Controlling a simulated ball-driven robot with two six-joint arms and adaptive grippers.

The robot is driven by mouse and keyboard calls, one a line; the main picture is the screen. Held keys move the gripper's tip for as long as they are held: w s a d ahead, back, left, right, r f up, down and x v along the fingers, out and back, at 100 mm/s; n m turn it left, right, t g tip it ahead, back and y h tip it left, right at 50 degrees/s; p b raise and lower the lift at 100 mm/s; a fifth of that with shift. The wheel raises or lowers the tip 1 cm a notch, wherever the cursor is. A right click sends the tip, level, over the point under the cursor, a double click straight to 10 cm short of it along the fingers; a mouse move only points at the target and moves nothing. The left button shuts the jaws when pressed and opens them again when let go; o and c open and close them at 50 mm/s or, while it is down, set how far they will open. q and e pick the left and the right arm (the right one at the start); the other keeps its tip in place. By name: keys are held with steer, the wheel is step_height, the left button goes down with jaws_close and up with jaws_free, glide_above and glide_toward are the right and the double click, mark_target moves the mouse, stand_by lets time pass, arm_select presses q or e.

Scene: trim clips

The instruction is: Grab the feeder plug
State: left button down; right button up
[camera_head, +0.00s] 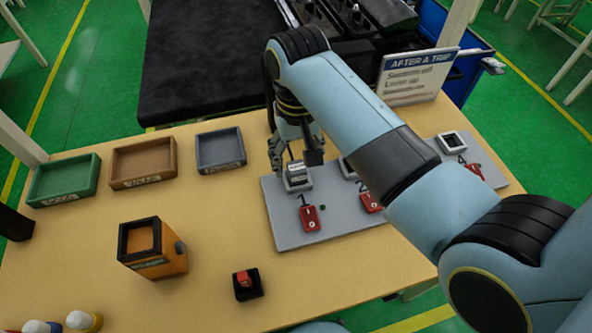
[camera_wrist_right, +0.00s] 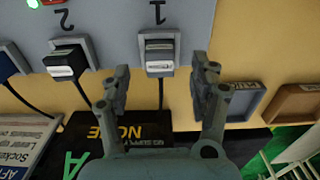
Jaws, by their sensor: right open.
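A grey plug (camera_head: 297,170) with a pale label sits in socket 1 of the grey panel (camera_head: 290,236). It also shows in the right wrist view (camera_wrist_right: 159,62), with a black cable behind it. Its label is too small to read, so I cannot tell which plug is the feeder one. My right gripper (camera_head: 296,152) is open at the back of socket 1; in the wrist view its fingers (camera_wrist_right: 160,76) stand either side of the grey plug, apart from it. A black plug (camera_wrist_right: 66,64) with a pale label sits in socket 2. My left gripper is not in view.
Red switches (camera_head: 310,217) sit in front of the sockets. My right arm hides part of the panel. A sign (camera_head: 418,77) stands behind it. Green (camera_head: 64,181), brown (camera_head: 143,162) and blue-grey (camera_head: 221,150) trays, an orange box (camera_head: 153,250) and a red-topped black block (camera_head: 247,285) stand left.

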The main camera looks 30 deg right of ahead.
mark_target(297, 167)
steer(key=f, duration=0.3)
steer(key=shift+w+d+f+p, duration=0.1)
steer(key=shift+w+f+p, duration=0.15)
steer(key=shift+f+p, duration=0.15)
steer(key=shift+f, duration=0.35)
steer(key=shift+c, duration=1.2)
steer(key=c, duration=0.9)
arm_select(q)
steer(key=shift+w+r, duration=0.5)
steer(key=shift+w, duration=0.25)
arm_select(e)
steer(key=shift+c, duration=0.6)
